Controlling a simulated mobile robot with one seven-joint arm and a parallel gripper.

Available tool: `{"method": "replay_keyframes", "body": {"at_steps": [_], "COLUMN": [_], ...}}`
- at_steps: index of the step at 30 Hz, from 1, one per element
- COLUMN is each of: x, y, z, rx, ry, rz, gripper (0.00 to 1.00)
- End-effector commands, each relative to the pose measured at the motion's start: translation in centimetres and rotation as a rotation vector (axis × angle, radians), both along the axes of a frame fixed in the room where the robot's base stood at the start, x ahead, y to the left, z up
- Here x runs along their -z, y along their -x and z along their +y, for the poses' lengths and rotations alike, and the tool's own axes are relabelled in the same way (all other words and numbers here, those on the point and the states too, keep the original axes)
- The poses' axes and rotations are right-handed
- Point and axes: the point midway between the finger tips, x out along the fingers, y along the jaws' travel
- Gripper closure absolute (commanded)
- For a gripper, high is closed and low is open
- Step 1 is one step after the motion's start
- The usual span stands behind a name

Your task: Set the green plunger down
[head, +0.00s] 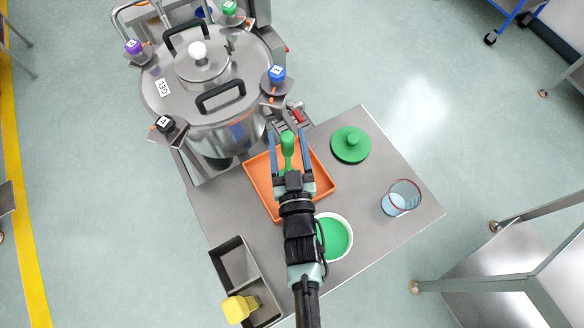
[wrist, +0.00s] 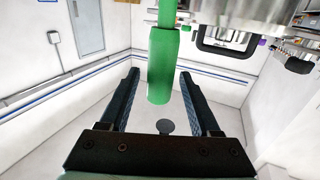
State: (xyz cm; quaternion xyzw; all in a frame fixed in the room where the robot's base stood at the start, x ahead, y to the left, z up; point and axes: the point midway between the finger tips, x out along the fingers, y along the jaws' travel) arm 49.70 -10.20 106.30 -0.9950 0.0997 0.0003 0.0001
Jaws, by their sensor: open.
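The green plunger shows as a green rod with a thicker handle (head: 288,146) in the head view, over the back part of the orange tray. My gripper (head: 288,133) is open, with one finger on each side of the handle. In the wrist view the thick green handle (wrist: 160,75) stands between the spread fingertips of my gripper (wrist: 160,84), with a gap on both sides. The plunger's lower end is hidden, so I cannot tell what it rests on.
The orange tray (head: 324,184) lies on a steel table (head: 385,150). A green knobbed disc (head: 351,146), a glass (head: 402,198), a white-rimmed bowl of green (head: 335,238) and a divided bin (head: 236,262) with a yellow item (head: 240,307) surround it. A large steel vessel (head: 238,135) stands behind.

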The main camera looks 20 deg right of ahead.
Motion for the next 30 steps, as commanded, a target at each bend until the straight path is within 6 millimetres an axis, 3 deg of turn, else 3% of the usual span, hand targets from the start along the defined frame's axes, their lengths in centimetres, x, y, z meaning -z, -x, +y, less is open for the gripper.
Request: {"method": "replay_keyframes", "body": {"at_steps": [6,15,26,30], "x": [0.3,0.1,-0.1,-2.2], "y": [4.4,8.0,8.6,6.8], "z": [0.9,1.6,1.7,1.4], "rx": [0.0,0.0,0.0,0.0], "ry": [0.0,0.0,0.0,0.011], "rz": [0.002,0.001,-0.001,-0.035], "gripper": [0.36,0.36,0.36,0.36]}}
